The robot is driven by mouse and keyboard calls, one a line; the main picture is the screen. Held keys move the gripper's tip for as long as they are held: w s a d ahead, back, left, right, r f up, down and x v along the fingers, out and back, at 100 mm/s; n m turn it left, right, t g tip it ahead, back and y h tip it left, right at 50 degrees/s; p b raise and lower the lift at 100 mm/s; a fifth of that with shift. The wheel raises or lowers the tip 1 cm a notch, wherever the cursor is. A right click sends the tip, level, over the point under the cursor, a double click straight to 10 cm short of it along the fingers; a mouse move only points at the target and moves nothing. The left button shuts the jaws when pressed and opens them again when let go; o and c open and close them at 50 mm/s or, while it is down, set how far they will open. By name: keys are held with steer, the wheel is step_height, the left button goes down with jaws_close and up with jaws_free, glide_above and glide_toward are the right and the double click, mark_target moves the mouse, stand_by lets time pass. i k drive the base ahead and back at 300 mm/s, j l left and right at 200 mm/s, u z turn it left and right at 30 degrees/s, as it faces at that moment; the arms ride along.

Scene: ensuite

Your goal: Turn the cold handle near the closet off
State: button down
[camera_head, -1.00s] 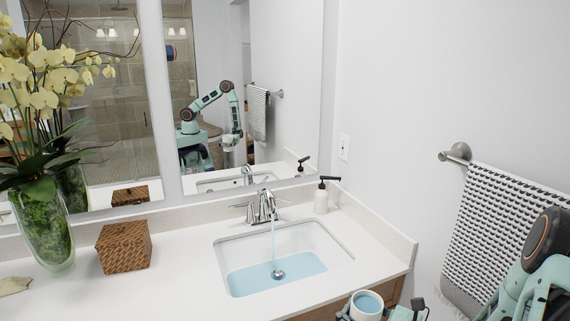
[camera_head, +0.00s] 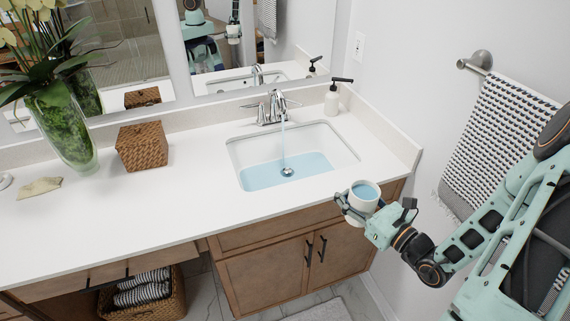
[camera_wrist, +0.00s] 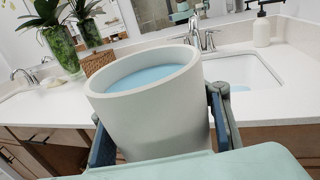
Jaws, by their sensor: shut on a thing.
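The faucet (camera_head: 271,107) stands behind the sink, with a lever handle on its left side and water running from its spout. My gripper (camera_head: 352,207) is shut on a white cup (camera_head: 361,201) of blue water, held upright in front of the counter's right end. The cup (camera_wrist: 150,115) fills the middle of the wrist view, between the fingers. The faucet (camera_wrist: 198,35) also shows behind it there. A second faucet (camera_wrist: 25,74) is at the left of that view. No closet shows.
A black-topped soap bottle (camera_head: 333,103) stands right of the faucet. A woven box (camera_head: 142,146) and a glass vase of orchids (camera_head: 63,130) stand on the counter (camera_head: 110,220) to the left. A towel (camera_head: 490,130) hangs on the right wall, near my arm.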

mark_target(287, 101)
steer(key=u, duration=1.35)
steer(key=i+j, duration=1.1)
steer(key=i, duration=0.15)
